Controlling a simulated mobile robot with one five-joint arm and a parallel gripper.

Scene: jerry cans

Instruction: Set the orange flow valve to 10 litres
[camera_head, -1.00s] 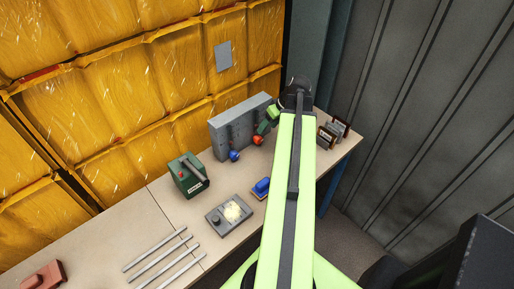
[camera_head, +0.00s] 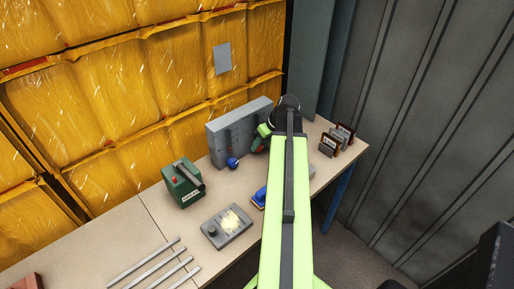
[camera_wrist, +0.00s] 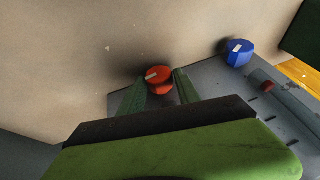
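The orange flow valve (camera_wrist: 161,76) is a round orange-red knob with a pale pointer mark on its face. It sits on the front of the grey panel box (camera_head: 222,142). My gripper (camera_wrist: 155,90) is open, with one green finger on each side of the knob. Small gaps seem to show beside it, and I cannot tell whether either finger touches. In the head view my gripper (camera_head: 262,138) is at the front of the box and hides the orange knob. A blue knob (camera_head: 232,162) is to its left; it also shows in the wrist view (camera_wrist: 238,52). Scale markings are not readable.
A grey device with a pale dial (camera_head: 228,226) and a blue object (camera_head: 259,197) lie in front. Brown-framed items (camera_head: 334,139) stand at the right end, and metal rods (camera_head: 150,265) lie front left.

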